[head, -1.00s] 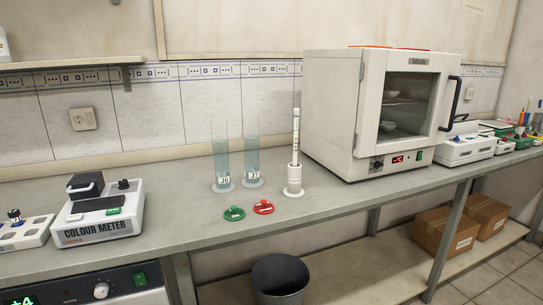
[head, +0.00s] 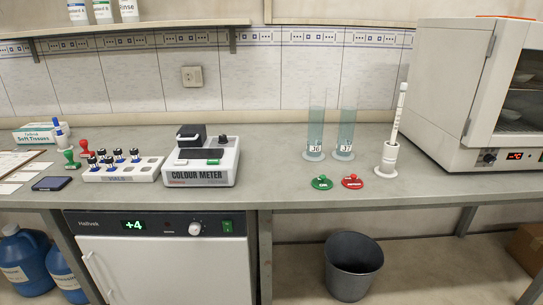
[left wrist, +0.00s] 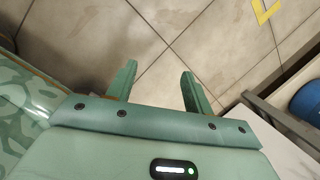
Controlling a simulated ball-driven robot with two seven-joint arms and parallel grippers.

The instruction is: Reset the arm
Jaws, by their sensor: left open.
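My left gripper (left wrist: 160,88) shows in the left wrist view with its two green fingers spread apart and nothing between them. It points down over the tiled floor (left wrist: 145,40), beside a bench edge at the right of that view. Neither of my grippers shows in the head view. My right gripper is not seen in any view.
The bench (head: 270,195) holds a colour meter (head: 200,165), a vial rack (head: 122,172), two cylinders (head: 316,135), green (head: 321,183) and red (head: 352,182) discs, and an oven (head: 455,100). A bin (head: 352,268) stands below.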

